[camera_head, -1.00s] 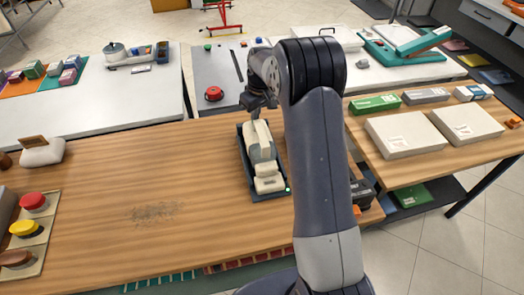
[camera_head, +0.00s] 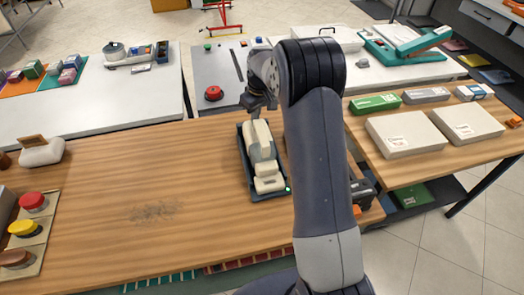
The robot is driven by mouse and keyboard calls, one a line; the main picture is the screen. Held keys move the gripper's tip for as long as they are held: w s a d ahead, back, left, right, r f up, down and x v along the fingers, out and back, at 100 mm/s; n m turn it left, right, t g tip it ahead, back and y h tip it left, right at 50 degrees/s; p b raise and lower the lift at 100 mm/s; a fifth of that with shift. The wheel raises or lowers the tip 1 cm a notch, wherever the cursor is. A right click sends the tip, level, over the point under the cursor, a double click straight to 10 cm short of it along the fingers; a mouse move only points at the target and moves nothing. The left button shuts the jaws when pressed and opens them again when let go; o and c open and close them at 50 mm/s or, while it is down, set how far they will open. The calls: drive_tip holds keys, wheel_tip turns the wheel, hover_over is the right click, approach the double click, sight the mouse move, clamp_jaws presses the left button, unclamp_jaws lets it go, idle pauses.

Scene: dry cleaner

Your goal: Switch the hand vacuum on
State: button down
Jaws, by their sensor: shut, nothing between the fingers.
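The hand vacuum (camera_head: 262,162), cream with a grey-green middle, lies in a dark cradle (camera_head: 247,177) on the wooden table. A small green light (camera_head: 288,189) shows at the cradle's near right corner. My gripper (camera_head: 254,110) is shut and empty at the far end of the vacuum, pointing down. It is small in the picture, and I cannot tell whether it touches the vacuum. My arm hides part of the area to the right of the cradle. I cannot make out the vacuum's switch.
A grey dusty patch (camera_head: 153,212) lies on the table to the left, with clear wood around it. Red, yellow and brown knobs on a board (camera_head: 40,246) stand at the left edge. A cream dispenser (camera_head: 42,152) stands behind them. White boxes (camera_head: 405,134) lie on the right table.

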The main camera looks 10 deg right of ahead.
drive_tip(key=shift+f, duration=0.5)
drive_tip(key=shift+r, duration=0.1)
wheel_tip(320, 180, up, 7)
drive_tip(key=p, duration=0.4)
idle(0.5)
idle(0.4)
